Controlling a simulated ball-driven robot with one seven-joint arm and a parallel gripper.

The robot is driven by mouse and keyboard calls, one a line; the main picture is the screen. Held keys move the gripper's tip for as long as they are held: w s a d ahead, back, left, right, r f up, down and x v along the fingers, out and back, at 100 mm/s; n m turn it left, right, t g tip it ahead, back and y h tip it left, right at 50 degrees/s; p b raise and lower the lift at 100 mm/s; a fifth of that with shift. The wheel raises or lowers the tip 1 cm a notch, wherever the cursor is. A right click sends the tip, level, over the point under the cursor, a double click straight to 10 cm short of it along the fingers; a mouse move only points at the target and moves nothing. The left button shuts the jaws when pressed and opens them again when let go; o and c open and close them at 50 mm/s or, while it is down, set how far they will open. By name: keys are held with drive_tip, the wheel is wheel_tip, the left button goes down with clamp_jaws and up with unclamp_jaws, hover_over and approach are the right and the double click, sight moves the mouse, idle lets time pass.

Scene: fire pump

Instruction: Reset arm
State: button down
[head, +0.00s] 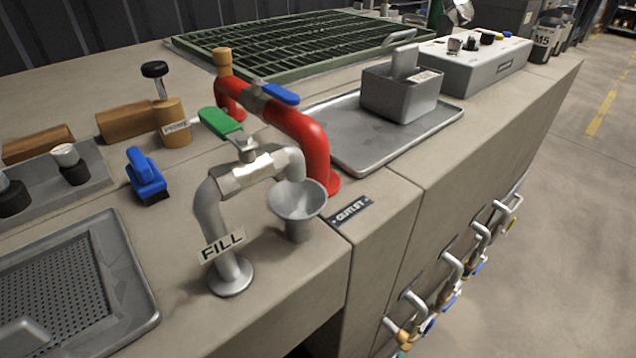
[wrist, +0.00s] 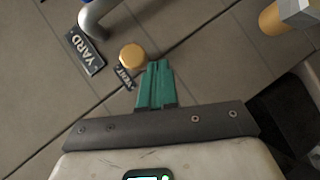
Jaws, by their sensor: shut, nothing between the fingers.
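My gripper (wrist: 157,70) shows in the wrist view as two teal fingers on a dark bar. The fingers are together with nothing between them. They point at a grey tiled surface, close to a round yellow-brown cap (wrist: 132,56) and a small dark label (wrist: 124,78) beside it. I cannot tell whether the fingers touch the cap.
In the wrist view a grey pipe (wrist: 97,20) stands by the YARD label (wrist: 86,51). In the head view the FILL pipe (head: 213,205), red pipe (head: 300,128), funnel (head: 297,205), grey tray (head: 345,140) and green grate (head: 290,45) crowd the counter. Floor at right is clear.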

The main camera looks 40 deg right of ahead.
drive_tip(key=w+a+r+m+g+y, duration=0.3)
drive_tip(key=w+a+r+g+y, duration=0.1)
drive_tip(key=w+g+y, duration=0.15)
drive_tip(key=s+a+r+m+g+y, duration=0.1)
drive_tip(key=s+a+r+m+g, duration=0.1)
drive_tip(key=s+r+m+g, duration=0.3)
drive_tip(key=s+a+r+g+y, duration=0.1)
drive_tip(key=s+a+r, duration=0.15)
drive_tip(key=r, duration=0.45)
wheel_tip(320, 180, up, 27)
drive_tip(key=p, duration=2.7)
drive_tip(key=shift+s, duration=0.15)
